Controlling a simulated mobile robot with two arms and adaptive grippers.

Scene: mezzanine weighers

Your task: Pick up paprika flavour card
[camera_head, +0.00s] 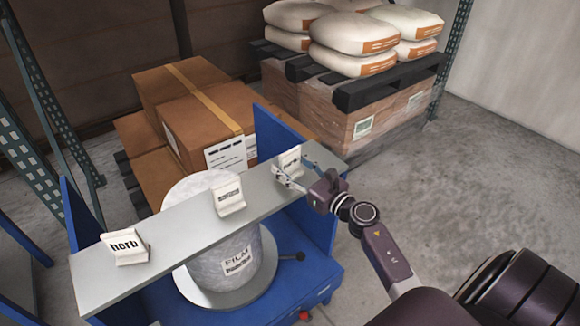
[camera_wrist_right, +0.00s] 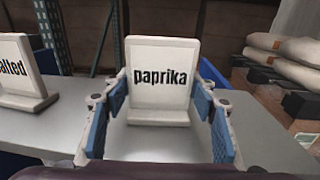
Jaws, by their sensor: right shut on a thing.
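The paprika flavour card (camera_head: 290,158) is a white card with a foot, at the right end of the grey shelf (camera_head: 184,222). In the right wrist view the card (camera_wrist_right: 160,58) stands upright, facing me, with "paprika" in black letters. My right gripper (camera_head: 292,168) comes in from the right and is shut on the card, its blue-padded fingers on either side. The card's foot appears at the shelf surface; I cannot tell whether it is lifted. My left gripper is not in view.
A card reading "herb" (camera_head: 125,248) stands at the shelf's left end and the salted card (camera_head: 229,200) at its middle. A film roll (camera_head: 222,262) sits below in the blue frame (camera_head: 318,230). Cartons (camera_head: 203,110) and sacks on a pallet (camera_head: 352,42) stand behind. Floor at right is clear.

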